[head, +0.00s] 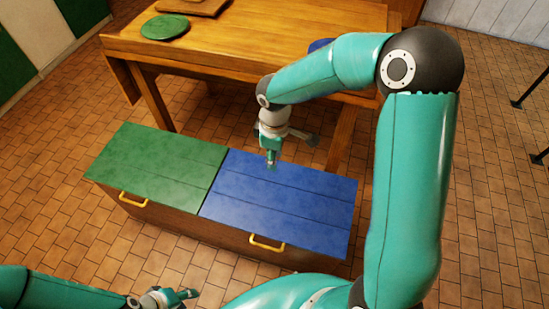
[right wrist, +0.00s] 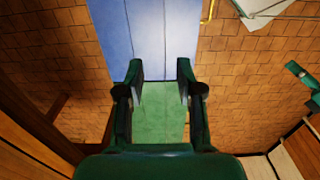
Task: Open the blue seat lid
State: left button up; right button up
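The blue seat lid (head: 290,205) lies flat and closed on the right half of a low wooden bench. Its yellow handle (head: 267,244) is on the front edge; a yellow handle (right wrist: 208,14) also shows in the right wrist view. My right gripper (head: 272,163) points down over the back-left part of the blue lid, well behind the handle. In the right wrist view its fingers (right wrist: 160,72) are apart with nothing between them, and the blue lid (right wrist: 155,35) lies below. My left gripper (head: 180,297) is low at the front left, away from the bench; its opening is unclear.
A green lid (head: 160,166) with its own yellow handle (head: 134,199) covers the bench's left half. A wooden table (head: 235,45) stands behind, with a green plate (head: 165,27) on it. The tiled floor (head: 70,245) left of the bench is clear.

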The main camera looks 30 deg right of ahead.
notch_tip(320, 180, up, 11)
jog(key=shift+f, duration=0.2)
dwell(0.3)
